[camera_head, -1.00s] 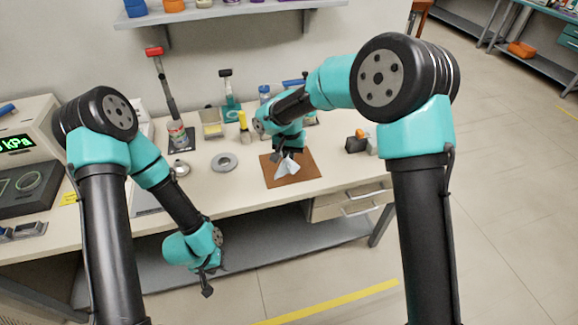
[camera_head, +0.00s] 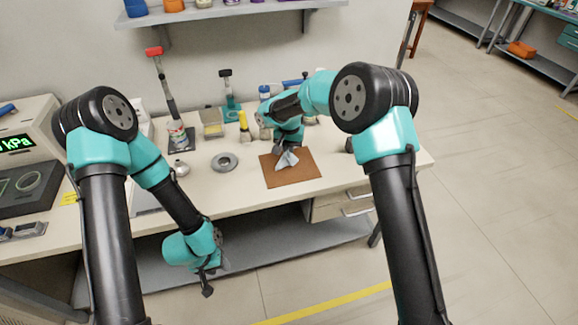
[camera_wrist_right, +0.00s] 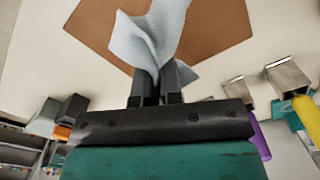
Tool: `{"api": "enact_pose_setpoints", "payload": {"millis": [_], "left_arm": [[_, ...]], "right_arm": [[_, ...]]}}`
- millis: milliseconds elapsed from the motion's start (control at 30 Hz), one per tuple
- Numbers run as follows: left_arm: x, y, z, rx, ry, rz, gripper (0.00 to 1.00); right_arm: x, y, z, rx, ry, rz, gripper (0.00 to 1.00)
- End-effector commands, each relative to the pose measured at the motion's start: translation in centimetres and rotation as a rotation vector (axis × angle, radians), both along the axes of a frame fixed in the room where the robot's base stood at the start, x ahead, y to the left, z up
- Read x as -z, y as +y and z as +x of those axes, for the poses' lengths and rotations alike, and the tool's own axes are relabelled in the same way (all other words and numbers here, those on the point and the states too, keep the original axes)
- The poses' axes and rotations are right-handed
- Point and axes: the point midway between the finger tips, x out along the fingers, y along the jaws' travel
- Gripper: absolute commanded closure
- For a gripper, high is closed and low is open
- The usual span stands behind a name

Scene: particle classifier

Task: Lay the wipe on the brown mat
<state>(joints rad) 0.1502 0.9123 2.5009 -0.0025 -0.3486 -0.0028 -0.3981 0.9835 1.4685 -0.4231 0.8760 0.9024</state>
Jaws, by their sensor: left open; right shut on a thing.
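The wipe (camera_head: 288,159) is a pale, crumpled cloth over the brown mat (camera_head: 298,177). My right gripper (camera_head: 280,149) is shut on the wipe. In the right wrist view the wipe (camera_wrist_right: 150,35) rises from between the fingertips (camera_wrist_right: 159,75) and spreads out past them, with the mat (camera_wrist_right: 218,28) behind it. Whether the cloth touches the mat is hard to tell. My left gripper (camera_head: 207,288) hangs low in front of the bench, open and empty, away from the wipe.
A grey ring (camera_head: 224,162) lies left of the mat. A yellow-topped brush (camera_head: 244,127) and a red-capped tool (camera_head: 167,95) stand farther back. A dark box is partly hidden behind my right arm. The bench between ring and mat is clear.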

Motion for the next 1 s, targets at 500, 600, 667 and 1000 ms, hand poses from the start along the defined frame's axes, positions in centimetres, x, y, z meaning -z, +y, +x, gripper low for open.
{"api": "enact_pose_setpoints", "payload": {"millis": [500, 600, 667, 1000], "left_arm": [[0.0, 0.0, 0.0, 0.0, 0.0, 0.0, 0.57], [0.0, 0.0, 0.0, 0.0, 0.0, 0.0, 0.57], [0.0, 0.0, 0.0, 0.0, 0.0, 0.0, 0.57], [0.0, 0.0, 0.0, 0.0, 0.0, 0.0, 0.57]], "right_arm": [[0.04, -0.01, -0.01, 0.0, 0.0, 0.0, 0.67], [0.04, -0.01, -0.01, 0.0, 0.0, 0.0, 0.57], [0.04, -0.01, -0.01, 0.0, 0.0, 0.0, 0.52], [0.04, -0.01, -0.01, 0.0, 0.0, 0.0, 0.29]]}}
